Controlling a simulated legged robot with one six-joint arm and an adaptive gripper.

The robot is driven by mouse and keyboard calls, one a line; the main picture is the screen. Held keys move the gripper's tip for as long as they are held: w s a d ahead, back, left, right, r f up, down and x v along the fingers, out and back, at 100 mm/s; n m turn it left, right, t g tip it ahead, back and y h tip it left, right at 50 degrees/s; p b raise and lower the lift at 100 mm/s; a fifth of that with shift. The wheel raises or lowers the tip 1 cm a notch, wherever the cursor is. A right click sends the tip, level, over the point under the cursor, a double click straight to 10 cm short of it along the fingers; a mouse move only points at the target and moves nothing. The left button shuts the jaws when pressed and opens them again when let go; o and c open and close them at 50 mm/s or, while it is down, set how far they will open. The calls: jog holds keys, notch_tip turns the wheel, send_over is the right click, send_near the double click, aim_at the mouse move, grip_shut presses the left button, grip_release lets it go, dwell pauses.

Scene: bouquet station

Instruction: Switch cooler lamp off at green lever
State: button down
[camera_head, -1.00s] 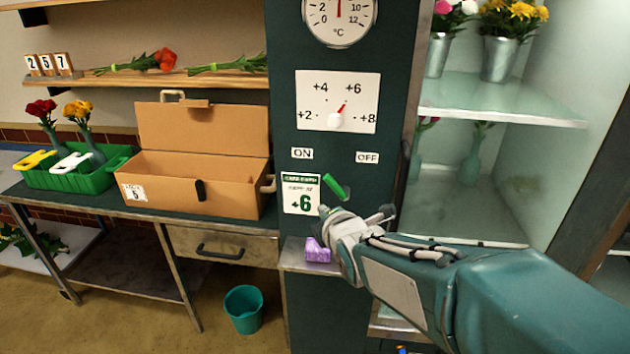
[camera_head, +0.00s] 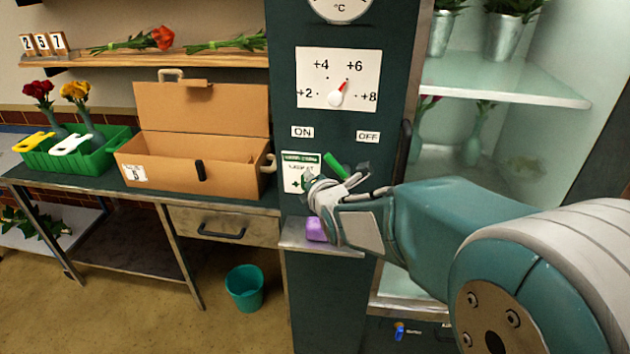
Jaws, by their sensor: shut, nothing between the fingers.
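The green lever (camera_head: 335,164) sits on the dark cooler panel below the ON label (camera_head: 302,132) and the OFF label (camera_head: 368,136). Its visible end tilts up and to the left, toward the ON side; its lower part is hidden behind my gripper. My gripper (camera_head: 340,181) is shut and empty, just below and in front of the lever. I cannot tell whether it touches the lever. The cooler (camera_head: 505,80) stands open to view at the right, with its shelves visible; the lamp itself is not clearly seen.
A white card (camera_head: 294,168) beside the lever is partly covered by my gripper. A purple block (camera_head: 316,229) lies on a small ledge below. A dial (camera_head: 337,78) is above the labels. A cardboard box (camera_head: 190,185) stands on the bench at left.

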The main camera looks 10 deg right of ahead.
aim_at(336, 162)
jog(key=shift+w+d+r, duration=0.1)
jog(key=shift+w+d, duration=0.35)
jog(key=shift+w, duration=0.4)
jog(key=shift+w+d+r, duration=0.1)
jog(key=shift+w+d, duration=0.35)
jog(key=shift+w, duration=0.4)
jog(key=shift+w+d+r, duration=0.1)
jog(key=shift+w+d, duration=0.35)
jog(key=shift+w, duration=0.4)
jog(key=shift+w, duration=0.1)
jog(key=shift+d+r+m, duration=0.1)
jog(key=shift+r+m, duration=0.05)
jog(key=shift+m, duration=0.15)
